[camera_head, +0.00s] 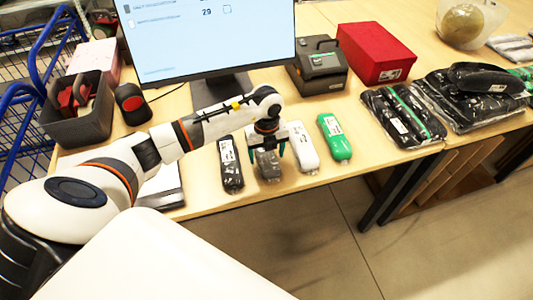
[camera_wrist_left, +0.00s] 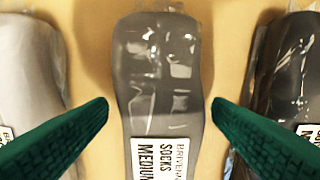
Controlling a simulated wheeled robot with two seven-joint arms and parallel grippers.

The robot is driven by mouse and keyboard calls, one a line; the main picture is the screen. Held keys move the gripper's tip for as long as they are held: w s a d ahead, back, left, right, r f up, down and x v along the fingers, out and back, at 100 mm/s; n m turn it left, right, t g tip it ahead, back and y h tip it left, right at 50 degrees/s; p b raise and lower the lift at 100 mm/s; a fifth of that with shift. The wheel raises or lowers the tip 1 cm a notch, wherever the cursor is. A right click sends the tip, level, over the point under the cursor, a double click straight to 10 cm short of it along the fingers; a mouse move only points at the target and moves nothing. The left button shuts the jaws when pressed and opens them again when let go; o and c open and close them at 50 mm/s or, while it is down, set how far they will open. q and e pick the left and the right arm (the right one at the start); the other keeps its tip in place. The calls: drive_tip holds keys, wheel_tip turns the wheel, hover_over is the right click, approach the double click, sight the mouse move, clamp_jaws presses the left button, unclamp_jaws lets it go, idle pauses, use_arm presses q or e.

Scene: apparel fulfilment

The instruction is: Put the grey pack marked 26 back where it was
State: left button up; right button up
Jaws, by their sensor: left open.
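The grey pack (camera_head: 268,168) lies on the table in a row of packs, between a black pack (camera_head: 230,170) and a white pack (camera_head: 303,150). My left gripper (camera_head: 266,154) is right over it, pointing down, with its green fingers apart. In the left wrist view the grey pack (camera_wrist_left: 158,65) lies between the two open fingers, with a gap on each side. Its label reads SOCKS MEDIUM; I cannot make out a 26. My right gripper is not in view.
A green pack (camera_head: 335,138) is at the row's right end. Behind stand a monitor (camera_head: 205,40), a dark printer-like device (camera_head: 317,68) and a red box (camera_head: 376,53). More black packs (camera_head: 403,115) lie to the right. A dark bin (camera_head: 77,115) stands at left.

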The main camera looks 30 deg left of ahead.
use_arm(q)
wheel_tip(320, 180, up, 11)
drive_tip(key=b, duration=0.1)
drive_tip(key=shift+r, duration=0.2)
idle(0.4)
